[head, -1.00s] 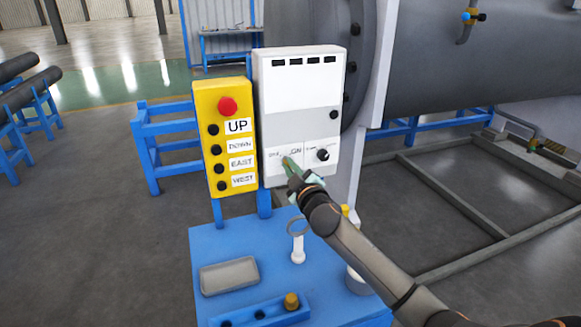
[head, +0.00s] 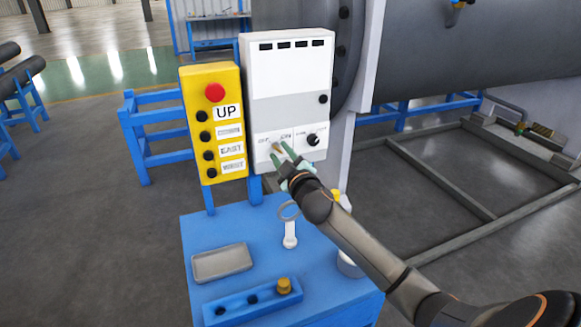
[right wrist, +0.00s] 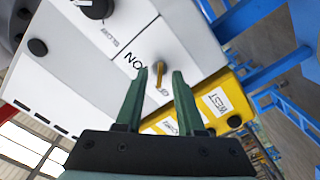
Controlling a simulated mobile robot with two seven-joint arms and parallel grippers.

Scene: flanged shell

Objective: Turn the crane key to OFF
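The crane key (head: 277,147) is a small brass-coloured key in the lower left of the white control box (head: 290,95), with lettering above it that I read as OFF at left and ON at right. In the right wrist view, the key (right wrist: 159,75) stands out from the panel between my fingertips, with a gap on each side. My right gripper (head: 281,153) is open in front of the key; its green fingers also show in the right wrist view (right wrist: 160,72). I cannot tell how deep the fingertips reach around the key. My left gripper is not in view.
A black knob (head: 313,140) sits right of the key. A yellow button box (head: 190,85) with a red button stands left. Below is a blue table (head: 205,232) with a grey tray (head: 222,276), a white ring-topped piece (head: 290,232) and a blue block (head: 235,305).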

